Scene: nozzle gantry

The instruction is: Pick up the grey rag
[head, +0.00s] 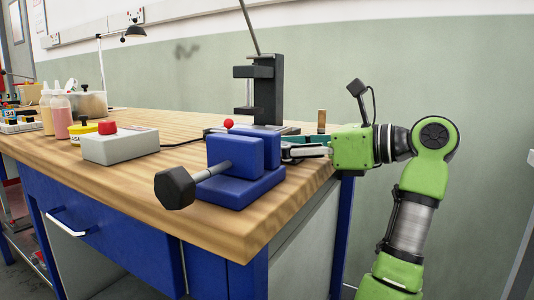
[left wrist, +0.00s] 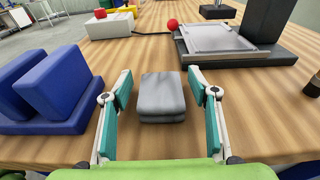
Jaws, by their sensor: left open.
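The grey rag (left wrist: 162,98) is a folded, block-like pad lying on the wooden bench in the left wrist view. My left gripper (left wrist: 160,80) is open, with one teal-padded finger on each side of the rag. A gap of bare wood shows between the rag and each finger. In the head view my left gripper (head: 290,151) is low over the bench, just behind the blue vise (head: 232,168). The rag is not visible there; the vise blocks the view. My right gripper is in neither view.
The vise also stands close left of my fingers in the left wrist view (left wrist: 52,90). A dark press (head: 266,90) with a flat grey plate (left wrist: 213,38) stands at the right. A grey box with a red button (head: 120,147) sits farther along the bench (head: 235,230).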

